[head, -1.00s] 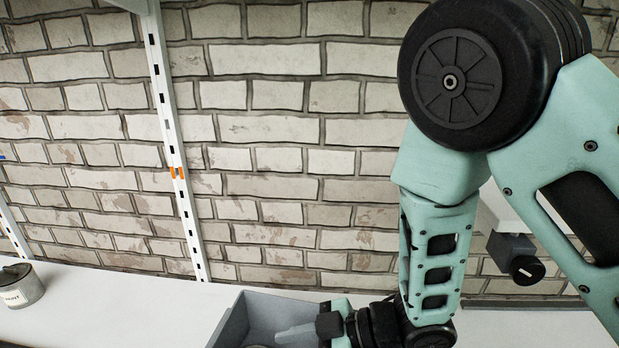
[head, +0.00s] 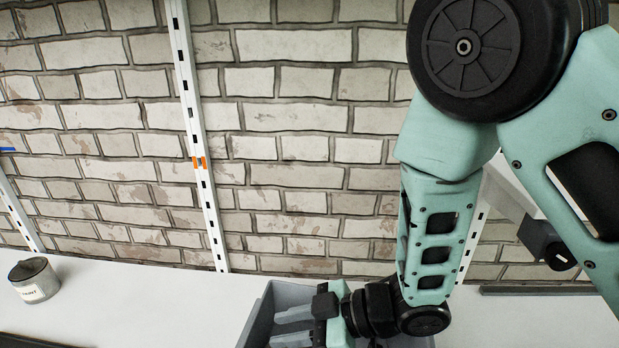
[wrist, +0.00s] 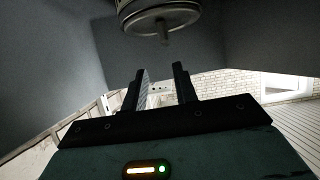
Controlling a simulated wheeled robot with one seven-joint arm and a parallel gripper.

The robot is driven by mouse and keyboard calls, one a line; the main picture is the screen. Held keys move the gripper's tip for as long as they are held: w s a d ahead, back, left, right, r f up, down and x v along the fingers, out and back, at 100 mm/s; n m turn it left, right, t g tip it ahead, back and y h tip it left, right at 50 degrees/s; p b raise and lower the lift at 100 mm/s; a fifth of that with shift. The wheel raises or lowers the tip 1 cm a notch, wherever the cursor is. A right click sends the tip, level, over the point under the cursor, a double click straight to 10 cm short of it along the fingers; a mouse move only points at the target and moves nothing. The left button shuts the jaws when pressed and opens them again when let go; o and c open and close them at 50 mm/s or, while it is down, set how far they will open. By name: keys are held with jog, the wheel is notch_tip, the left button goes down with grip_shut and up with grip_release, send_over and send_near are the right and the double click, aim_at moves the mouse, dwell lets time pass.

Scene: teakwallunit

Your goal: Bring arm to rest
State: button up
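My arm folds down from the upper right of the head view to my gripper (head: 287,328), which is low in the picture at a grey bin (head: 258,316). In the head view the fingers reach left over or into the bin; how deep I cannot tell. In the wrist view the two dark fingers of my gripper (wrist: 160,80) stand apart with a clear gap and nothing between them. A metal cylinder (wrist: 158,14) with a short pin shows beyond the fingertips, apart from them. Dark grey surfaces surround the fingers in that view.
A white worktop (head: 150,295) runs along a brick wall (head: 290,100) with a slotted white upright (head: 195,130). A paint can (head: 34,281) stands at the far left. The worktop between can and bin is clear. A dark fixture (head: 545,243) is behind my arm at right.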

jog(key=shift+w+d+r+m+t+h, duration=0.15)
jog(key=shift+w+r+m+t+h, duration=0.15)
jog(key=shift+w+m+t+h, duration=0.25)
jog(key=d+r+m+t+h, duration=0.2)
jog(key=d+r+m+h, duration=0.4)
jog(key=d+h, duration=0.3)
jog(key=s+d+r+m+g+h, duration=0.1)
jog(key=s+d+r+g, duration=0.1)
jog(key=s+d, duration=0.2)
jog(key=s+d+r+m+g+h, duration=0.1)
jog(key=s+d, duration=0.3)
jog(key=s, duration=0.5)
jog(key=shift+r+g, duration=0.65)
jog(key=shift+r, duration=0.1)
